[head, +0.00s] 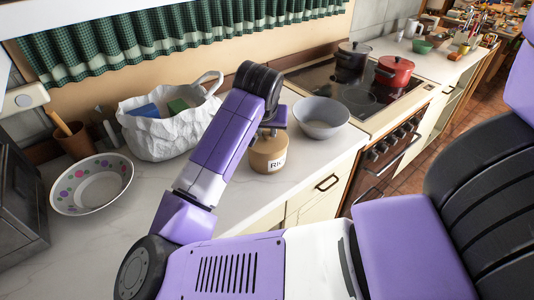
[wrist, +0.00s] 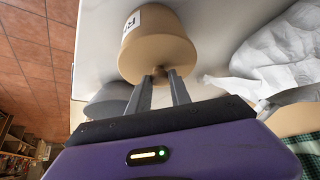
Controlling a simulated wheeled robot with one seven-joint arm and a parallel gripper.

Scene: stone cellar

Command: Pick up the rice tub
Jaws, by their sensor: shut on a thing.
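The rice tub (head: 268,154) is a round tan tub with a white label that begins with "RI". It stands on the white counter, between the white bag and the grey bowl in the head view. In the wrist view the tub (wrist: 157,48) fills the upper middle, with a small knob on its lid. My gripper (wrist: 159,76) is shut on the knob of the tub. In the head view my purple arm reaches over the counter and hides part of the lid and most of the gripper. I cannot tell any gap between tub and counter.
A grey bowl (head: 321,118) stands close to the right of the tub. A white crumpled bag (head: 165,137) and a dotted bowl (head: 88,186) are to the left. A stove with a black pot (head: 352,58) and a red pot (head: 394,71) is beyond. Bare counter lies in front.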

